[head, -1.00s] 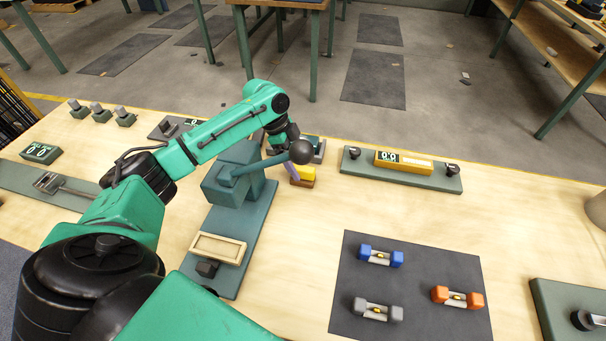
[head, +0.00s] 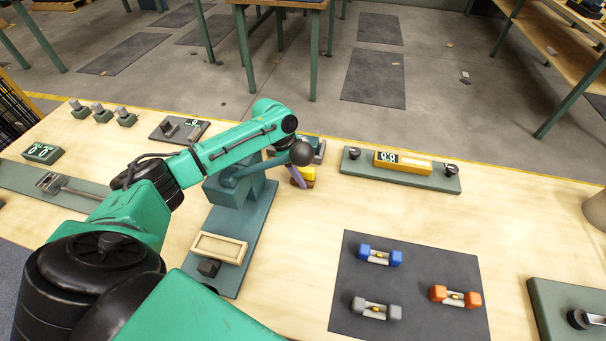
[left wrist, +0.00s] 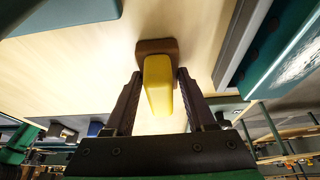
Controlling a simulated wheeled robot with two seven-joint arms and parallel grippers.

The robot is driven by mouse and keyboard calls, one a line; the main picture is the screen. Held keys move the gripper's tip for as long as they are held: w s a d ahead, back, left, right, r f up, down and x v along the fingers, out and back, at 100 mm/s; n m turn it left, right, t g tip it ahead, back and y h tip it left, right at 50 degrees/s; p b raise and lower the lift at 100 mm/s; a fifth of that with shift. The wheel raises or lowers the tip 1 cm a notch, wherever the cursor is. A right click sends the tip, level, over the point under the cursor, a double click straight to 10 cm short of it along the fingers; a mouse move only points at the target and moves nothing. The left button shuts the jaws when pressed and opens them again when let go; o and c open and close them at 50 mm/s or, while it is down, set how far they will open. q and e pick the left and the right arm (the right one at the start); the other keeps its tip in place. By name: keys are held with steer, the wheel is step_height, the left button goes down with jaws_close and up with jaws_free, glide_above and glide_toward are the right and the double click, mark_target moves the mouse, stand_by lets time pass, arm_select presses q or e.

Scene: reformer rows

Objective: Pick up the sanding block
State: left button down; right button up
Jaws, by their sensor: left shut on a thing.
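The sanding block (head: 309,174) has a yellow top and a brown base. It is on the bench just right of the teal press, partly hidden by my left arm and the black knob in the head view. In the left wrist view the sanding block (left wrist: 158,85) sits between the two dark fingers of my left gripper (left wrist: 160,76), which is shut on it. In the head view only a small part of my left gripper (head: 298,177) shows beside the block. My right gripper is not in view.
The teal press (head: 228,185) with its black ball knob (head: 301,152) stands close to the gripper. A fixture with a yellow display box (head: 403,161) lies to the right. A dark mat (head: 420,325) carries blue, grey and orange pieces. Bench between the block and mat is clear.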

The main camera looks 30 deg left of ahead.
arm_select(q)
step_height(320, 180, up, 20)
